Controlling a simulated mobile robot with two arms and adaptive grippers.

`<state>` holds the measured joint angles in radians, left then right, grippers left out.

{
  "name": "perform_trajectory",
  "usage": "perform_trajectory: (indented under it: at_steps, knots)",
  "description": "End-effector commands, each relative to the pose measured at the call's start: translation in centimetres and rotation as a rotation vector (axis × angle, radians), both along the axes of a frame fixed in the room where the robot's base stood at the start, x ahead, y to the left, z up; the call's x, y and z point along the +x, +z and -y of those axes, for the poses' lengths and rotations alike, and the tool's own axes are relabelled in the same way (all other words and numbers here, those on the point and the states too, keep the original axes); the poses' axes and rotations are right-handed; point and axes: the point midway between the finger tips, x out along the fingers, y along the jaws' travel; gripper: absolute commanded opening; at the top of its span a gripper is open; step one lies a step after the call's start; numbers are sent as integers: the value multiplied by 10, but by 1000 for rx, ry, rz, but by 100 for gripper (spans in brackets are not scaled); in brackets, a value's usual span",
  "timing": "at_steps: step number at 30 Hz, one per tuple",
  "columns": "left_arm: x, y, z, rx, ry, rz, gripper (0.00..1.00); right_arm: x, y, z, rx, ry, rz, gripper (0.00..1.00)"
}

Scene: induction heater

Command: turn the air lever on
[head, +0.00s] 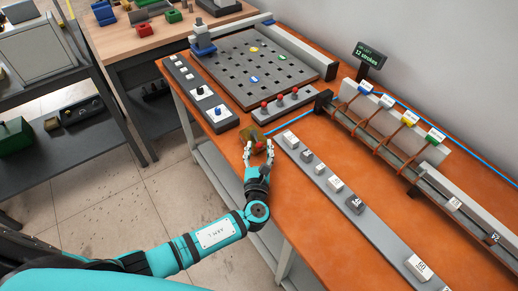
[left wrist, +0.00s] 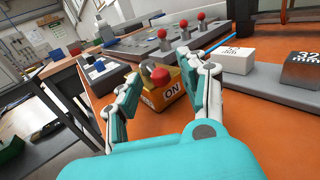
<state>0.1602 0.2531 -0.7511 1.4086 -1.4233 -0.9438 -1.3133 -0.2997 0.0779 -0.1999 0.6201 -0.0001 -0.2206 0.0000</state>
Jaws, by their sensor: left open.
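The air lever unit is a small yellow-brown box (head: 256,134) with red parts on the orange bench, near its left edge. In the left wrist view the yellow box (left wrist: 174,92) shows an "ON" label, and a red-tipped lever (left wrist: 160,75) with a grey part stands at its top. My left gripper (head: 259,149) is open, its fingers reaching toward the box. In the left wrist view my left gripper (left wrist: 159,66) has one finger on each side of the lever. I cannot tell whether either finger touches it. My right gripper is not in view.
A grey base with several red-knobbed levers (head: 282,104) stands just behind. A dark perforated plate (head: 240,95) lies beyond it. A grey strip with labelled blocks (head: 331,187) runs to the right. A sign reading "12 strokes" (head: 369,54) stands at the back.

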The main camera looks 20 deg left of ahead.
Motion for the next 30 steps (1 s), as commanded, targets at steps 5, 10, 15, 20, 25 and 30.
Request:
perform_trajectory:
  at_steps: [5,10,15,20,25,30]
  knots:
    - [0,0,0,0,0,0,34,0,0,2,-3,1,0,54]
    - [0,0,0,0,0,0,12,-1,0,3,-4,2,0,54]
    - [-1,0,0,1,0,0,0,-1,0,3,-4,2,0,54]
    - [2,-2,4,-4,35,2,0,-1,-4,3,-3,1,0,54]
    - [9,-3,13,-5,173,3,0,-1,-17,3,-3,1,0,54]
    - [13,-1,17,-2,268,1,0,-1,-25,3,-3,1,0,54]
